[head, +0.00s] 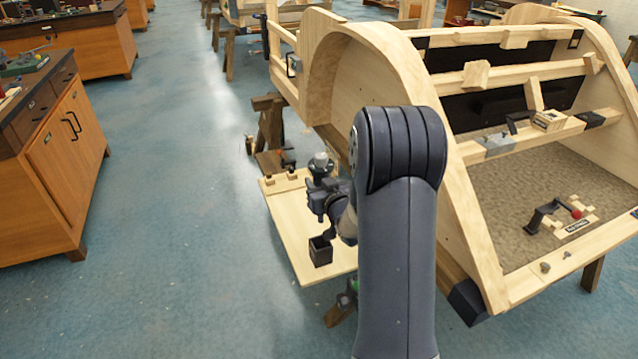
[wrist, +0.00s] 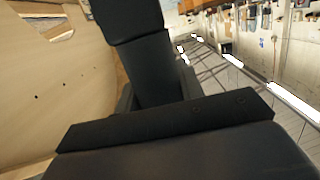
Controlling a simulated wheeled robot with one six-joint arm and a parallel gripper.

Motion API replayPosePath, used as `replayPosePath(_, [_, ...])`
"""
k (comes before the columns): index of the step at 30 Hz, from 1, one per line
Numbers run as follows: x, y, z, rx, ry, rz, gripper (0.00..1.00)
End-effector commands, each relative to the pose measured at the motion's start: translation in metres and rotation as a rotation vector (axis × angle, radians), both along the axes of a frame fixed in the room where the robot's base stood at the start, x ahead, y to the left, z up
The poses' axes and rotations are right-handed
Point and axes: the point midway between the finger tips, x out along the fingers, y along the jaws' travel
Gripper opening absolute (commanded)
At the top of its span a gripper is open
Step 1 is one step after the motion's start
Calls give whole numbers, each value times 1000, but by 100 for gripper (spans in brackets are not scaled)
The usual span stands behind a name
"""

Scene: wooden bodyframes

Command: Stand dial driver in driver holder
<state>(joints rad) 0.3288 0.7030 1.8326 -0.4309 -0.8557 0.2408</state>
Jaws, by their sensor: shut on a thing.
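In the head view my gripper (head: 322,203) is low beside the wooden frame, over the pale side board, partly hidden by my own arm. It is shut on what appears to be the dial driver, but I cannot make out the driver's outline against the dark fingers. A grey-topped round piece (head: 320,163) shows just above the gripper; I cannot tell if it belongs to the driver. A small dark square box (head: 320,251), which looks like the driver holder, stands on the board below my gripper. In the wrist view dark gripper parts (wrist: 165,121) fill the middle; no driver is clearly visible.
The pale board (head: 283,225) carries small wooden blocks at its far end. The large wooden bodyframe (head: 470,235) stands close on the right, with a black handle and other parts on its floor. Wooden cabinets (head: 55,165) stand left; the blue floor between is clear.

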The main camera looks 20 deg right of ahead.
Motion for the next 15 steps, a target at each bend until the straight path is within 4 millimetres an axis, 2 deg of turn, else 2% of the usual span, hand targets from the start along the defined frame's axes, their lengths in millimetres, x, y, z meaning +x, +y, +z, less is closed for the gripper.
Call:
replayPosePath(4, [0,0,0,-1,-5,0,7])
replayPosePath(15, [0,0,-22,-1,-4,0,7])
